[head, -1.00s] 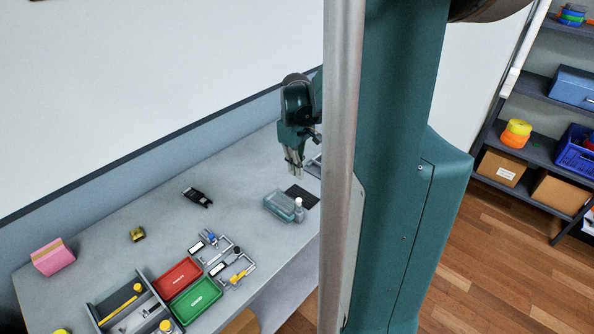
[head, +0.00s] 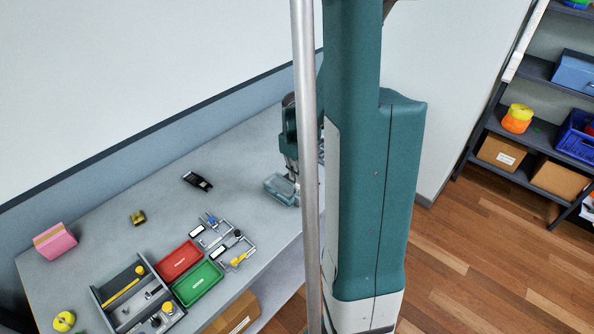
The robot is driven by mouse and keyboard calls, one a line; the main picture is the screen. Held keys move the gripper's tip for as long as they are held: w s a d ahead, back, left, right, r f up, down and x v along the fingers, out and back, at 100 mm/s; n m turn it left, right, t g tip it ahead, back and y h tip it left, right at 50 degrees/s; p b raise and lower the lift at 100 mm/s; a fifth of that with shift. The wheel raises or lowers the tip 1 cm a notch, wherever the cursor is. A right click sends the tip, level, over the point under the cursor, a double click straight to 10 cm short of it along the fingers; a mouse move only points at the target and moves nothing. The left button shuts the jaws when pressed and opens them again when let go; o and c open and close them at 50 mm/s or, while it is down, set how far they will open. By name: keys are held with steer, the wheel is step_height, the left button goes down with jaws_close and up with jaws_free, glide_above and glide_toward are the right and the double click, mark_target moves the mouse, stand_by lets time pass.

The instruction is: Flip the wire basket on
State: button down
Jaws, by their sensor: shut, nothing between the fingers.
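I cannot make out a wire basket for certain. My gripper (head: 292,176) is shut and empty, low over the right part of the grey table, pointing down beside a clear bluish box (head: 277,189). Whether it touches the box cannot be told. My arm and column hide the table to the right of it. Two small wire-like metal frames with blue, black and yellow parts lie left of the gripper: one farther back (head: 226,228), one nearer (head: 246,243).
A red tray (head: 180,260) and a green tray (head: 198,283) lie beside a grey divided organizer (head: 105,291). A black device (head: 197,181), a small yellow-brown item (head: 138,218) and a pink block (head: 55,241) stand farther back. The table between them is clear.

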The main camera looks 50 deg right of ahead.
mark_target(297, 186)
steer(key=shift+f, duration=0.7)
steer(key=shift+f, duration=0.1)
steer(key=shift+f+b, duration=1.65)
steer(key=shift+f, duration=0.45)
steer(key=shift+r, duration=0.15)
step_height(297, 186, up, 4)
steer(key=shift+r+p, duration=0.1)
steer(key=shift+p, duration=1)
step_height(297, 186, up, 10)
steer(key=shift+f, duration=0.2)
steer(key=shift+a, duration=0.15)
